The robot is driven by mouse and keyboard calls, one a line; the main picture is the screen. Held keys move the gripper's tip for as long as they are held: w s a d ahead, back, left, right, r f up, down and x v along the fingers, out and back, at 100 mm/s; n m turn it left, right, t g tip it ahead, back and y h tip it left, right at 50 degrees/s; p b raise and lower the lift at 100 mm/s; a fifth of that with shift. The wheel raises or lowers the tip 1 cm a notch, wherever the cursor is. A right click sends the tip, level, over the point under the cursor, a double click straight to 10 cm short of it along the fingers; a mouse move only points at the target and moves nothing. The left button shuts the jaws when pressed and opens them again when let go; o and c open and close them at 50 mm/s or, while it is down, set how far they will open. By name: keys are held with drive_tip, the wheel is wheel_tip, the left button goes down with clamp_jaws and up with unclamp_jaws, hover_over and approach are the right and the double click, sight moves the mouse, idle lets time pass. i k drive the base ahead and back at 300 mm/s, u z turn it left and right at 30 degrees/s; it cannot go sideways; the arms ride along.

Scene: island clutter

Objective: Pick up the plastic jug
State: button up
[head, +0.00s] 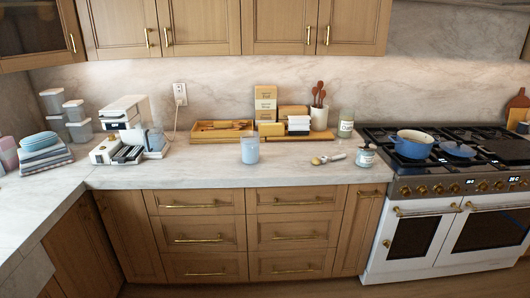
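A translucent bluish plastic vessel (250,150), which looks like the plastic jug, stands upright on the marble counter (205,173) in the head view. It is near the middle of the counter, in front of a wooden tray, with clear counter around its front and sides. A handle cannot be made out at this size. A similar bluish container (155,139) stands at the white appliance further left. My gripper is not in view.
A wooden tray (197,139) and a utensil crock (319,119) stand behind. A scoop-like utensil (328,159) and a small jar (366,155) lie to the right. The stove (440,185) carries a blue pot (411,145). Stacked containers (75,112) crowd the left corner.

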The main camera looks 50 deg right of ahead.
sight(250, 140)
drive_tip(key=u, duration=0.15)
drive_tip(key=i, duration=0.9)
drive_tip(key=z, duration=0.05)
